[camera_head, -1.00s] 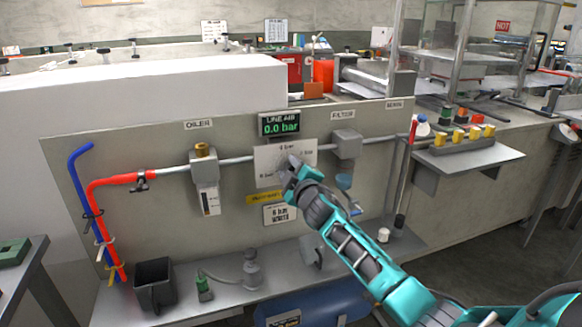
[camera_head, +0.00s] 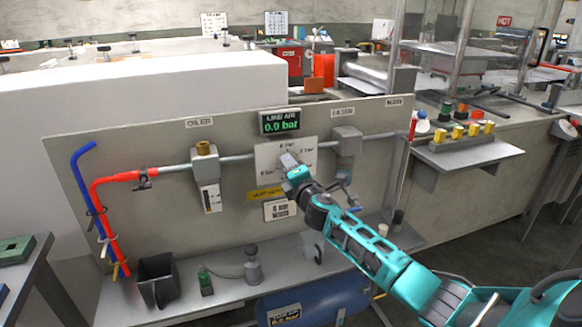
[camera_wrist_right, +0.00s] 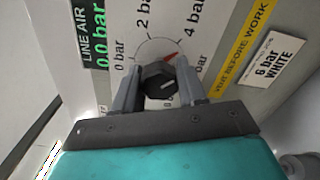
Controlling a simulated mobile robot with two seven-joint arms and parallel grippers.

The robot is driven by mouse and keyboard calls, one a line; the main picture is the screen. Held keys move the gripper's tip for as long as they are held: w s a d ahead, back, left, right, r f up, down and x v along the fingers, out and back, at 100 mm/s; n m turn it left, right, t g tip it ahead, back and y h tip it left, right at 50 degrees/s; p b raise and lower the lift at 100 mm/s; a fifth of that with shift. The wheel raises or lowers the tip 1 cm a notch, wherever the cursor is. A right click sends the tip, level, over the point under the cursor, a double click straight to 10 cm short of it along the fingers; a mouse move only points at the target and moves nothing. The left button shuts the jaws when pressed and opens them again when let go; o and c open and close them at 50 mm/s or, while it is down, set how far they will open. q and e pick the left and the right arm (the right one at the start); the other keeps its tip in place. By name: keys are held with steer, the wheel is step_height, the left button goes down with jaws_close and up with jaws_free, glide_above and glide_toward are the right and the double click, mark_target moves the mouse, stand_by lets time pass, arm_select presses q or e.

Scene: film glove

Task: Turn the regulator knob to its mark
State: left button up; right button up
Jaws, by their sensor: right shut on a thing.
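The regulator knob (camera_wrist_right: 158,80) is dark and faceted, with a short white line on its face, in the middle of the right wrist view. A red pointed mark (camera_wrist_right: 170,57) sits on the white dial plate (camera_wrist_right: 150,45) above and slightly right of the knob. The white line points right, not at the red mark. My right gripper (camera_wrist_right: 157,86) is shut on the knob, one finger on each side. In the head view my right gripper (camera_head: 290,163) covers the knob in front of the dial plate (camera_head: 268,160). My left gripper is not in view.
The line air display (camera_head: 280,123) above the dial reads 0.0 bar. A filter (camera_head: 346,142) is on the right and an oiler (camera_head: 205,165) on the left, along a grey pipe. A "6 bar WHITE" card (camera_head: 280,210) hangs below. A shelf (camera_head: 225,290) juts out underneath.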

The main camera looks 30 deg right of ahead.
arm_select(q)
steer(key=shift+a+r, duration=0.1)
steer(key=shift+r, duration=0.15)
arm_select(e)
steer(key=shift+a+n, duration=0.1)
steer(key=shift+n, duration=1.1)
steer(key=shift+f, duration=0.1)
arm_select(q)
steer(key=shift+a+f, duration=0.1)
arm_select(e)
steer(key=o, duration=1)
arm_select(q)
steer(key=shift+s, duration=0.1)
arm_select(e)
steer(key=shift+s+p, duration=0.35)
steer(key=shift+s, duration=0.1)
arm_select(q)
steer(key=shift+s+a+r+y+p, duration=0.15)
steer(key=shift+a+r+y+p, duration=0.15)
steer(key=shift+p, duration=0.25)
arm_select(e)
steer(key=v, duration=1.2)
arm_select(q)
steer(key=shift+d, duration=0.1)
